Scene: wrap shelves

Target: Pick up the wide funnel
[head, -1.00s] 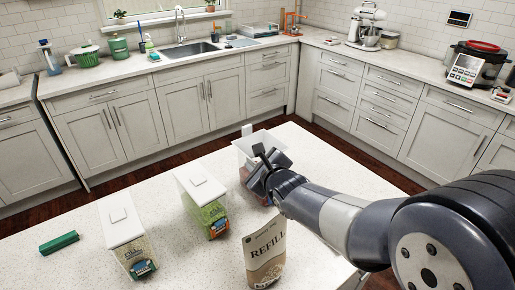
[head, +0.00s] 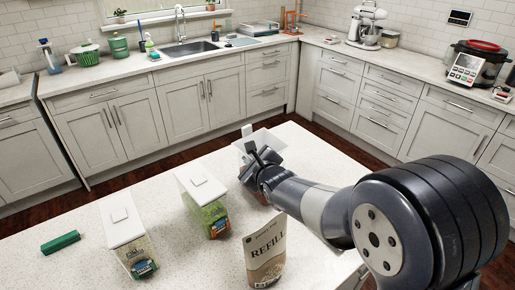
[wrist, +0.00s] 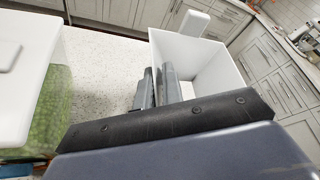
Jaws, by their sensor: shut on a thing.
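The wide funnel (head: 262,141) appears to be the white, open-topped, square-mouthed piece with a tab, at the third clear container on the island. In the wrist view the funnel (wrist: 202,58) shows its hollow inside and pale walls, with the tab at its far rim. My gripper (head: 258,162) is at its near side. In the wrist view my gripper's fingers (wrist: 157,80) are close together at its left wall, shut on it. My gripper and wrist hide its lower part and most of the container below, so I cannot tell whether they touch.
Two white-lidded containers (head: 202,203) (head: 125,234) stand to the left on the island (head: 170,270). A brown refill pouch (head: 265,252) stands near the front. A green cylinder (head: 60,242) lies at the left. The back right of the island is clear.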

